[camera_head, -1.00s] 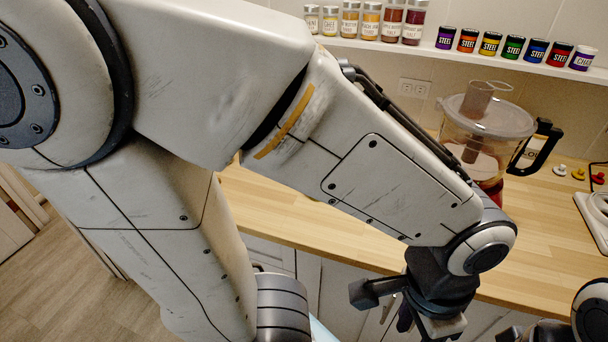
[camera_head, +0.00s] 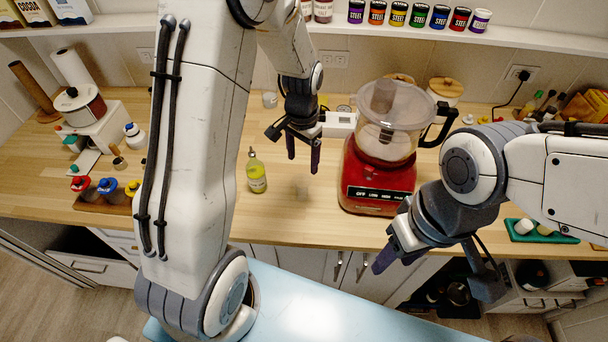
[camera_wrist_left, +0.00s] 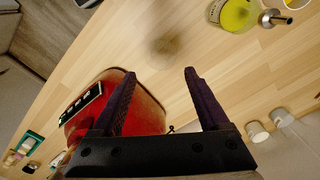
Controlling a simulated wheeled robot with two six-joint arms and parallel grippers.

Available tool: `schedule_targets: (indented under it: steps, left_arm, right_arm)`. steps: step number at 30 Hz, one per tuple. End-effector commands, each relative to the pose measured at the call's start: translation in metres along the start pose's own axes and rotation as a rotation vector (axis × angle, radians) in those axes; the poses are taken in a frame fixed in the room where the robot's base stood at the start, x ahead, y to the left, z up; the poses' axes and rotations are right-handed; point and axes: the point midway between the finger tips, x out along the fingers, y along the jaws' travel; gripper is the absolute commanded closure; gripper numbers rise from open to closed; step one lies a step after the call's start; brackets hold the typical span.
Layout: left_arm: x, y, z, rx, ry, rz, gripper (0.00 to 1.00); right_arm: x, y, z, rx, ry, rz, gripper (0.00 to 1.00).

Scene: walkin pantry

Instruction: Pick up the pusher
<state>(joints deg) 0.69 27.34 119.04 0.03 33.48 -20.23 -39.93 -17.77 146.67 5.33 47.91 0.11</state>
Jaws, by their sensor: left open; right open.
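My right gripper (camera_head: 391,236) is open and empty at the counter's front edge, before the food processor.
The red food processor (camera_head: 375,185), with clear bowl and black handle, stands close right of the left gripper. A yellow-green bottle (camera_head: 256,172) stands to the left. A wooden block with coloured-top items (camera_head: 104,203) sits further left. Bare counter (camera_head: 285,225) lies in front.

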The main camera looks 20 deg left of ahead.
Motion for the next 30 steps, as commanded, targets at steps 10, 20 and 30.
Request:
schedule_targets:
  steps: [10, 20, 30]
  left_arm:
    - [0.048, -0.002, -0.001, 0.000, -0.005, 0.001, 0.22]
    - [0.073, -0.001, -0.002, 0.000, -0.008, 0.002, 0.22]
    - [0.104, -0.001, -0.004, -0.001, -0.002, 0.001, 0.22]
  right_arm:
    - [-0.012, -0.001, -0.001, -0.002, -0.001, 0.000, 0.50]
    - [-0.030, -0.002, -0.002, -0.005, 0.000, 0.000, 0.50]
    - [-0.038, -0.003, -0.002, -0.007, 0.000, 0.000, 0.50]
